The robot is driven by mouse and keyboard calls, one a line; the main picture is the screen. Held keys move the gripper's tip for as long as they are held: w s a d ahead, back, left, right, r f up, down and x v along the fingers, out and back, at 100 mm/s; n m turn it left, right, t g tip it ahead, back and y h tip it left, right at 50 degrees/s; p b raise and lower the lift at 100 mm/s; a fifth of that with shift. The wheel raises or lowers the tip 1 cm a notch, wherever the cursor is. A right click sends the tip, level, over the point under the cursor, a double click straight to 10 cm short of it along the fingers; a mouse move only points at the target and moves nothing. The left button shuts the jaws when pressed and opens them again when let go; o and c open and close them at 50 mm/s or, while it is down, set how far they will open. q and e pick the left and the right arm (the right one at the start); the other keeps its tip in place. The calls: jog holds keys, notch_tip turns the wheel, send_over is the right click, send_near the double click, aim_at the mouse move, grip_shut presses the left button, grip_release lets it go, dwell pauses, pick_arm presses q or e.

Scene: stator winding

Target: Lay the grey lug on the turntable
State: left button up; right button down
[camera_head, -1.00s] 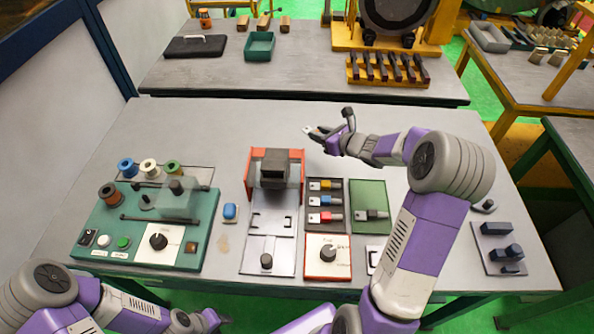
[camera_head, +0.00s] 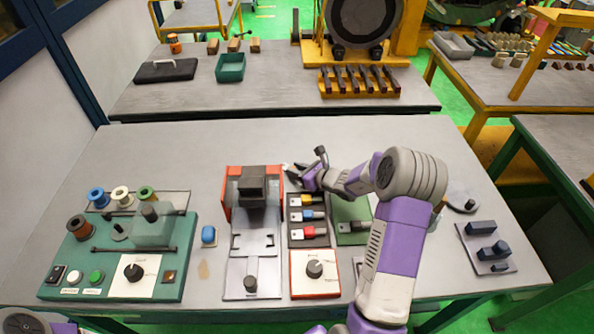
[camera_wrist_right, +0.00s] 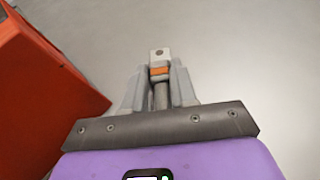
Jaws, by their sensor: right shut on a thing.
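My right gripper (camera_head: 297,171) is shut on a small grey lug (camera_wrist_right: 160,54), which has a flat, holed metal end and an orange band. In the right wrist view the fingers (camera_wrist_right: 160,88) grip its stem, and its flat end points away over bare table. In the head view the gripper is just right of the orange-red fixture (camera_head: 230,182), behind the lug rack. A round grey plate with a dark part (camera_head: 462,198) lies at the right, partly behind my arm; I cannot tell whether it is the turntable. My left gripper is out of view.
The rack holds yellow (camera_head: 301,202), blue (camera_head: 306,216) and red (camera_head: 309,232) lugs. A dark-handled lug (camera_head: 352,227) lies on the green mat. The green winding panel (camera_head: 115,255) is at left; a plate with dark blocks (camera_head: 487,247) is at right. The table behind the gripper is clear.

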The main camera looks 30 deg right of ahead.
jog(key=shift+f, duration=0.2)
jog(key=c, duration=0.9)
grip_release()
jog(key=shift+r, duration=0.15)
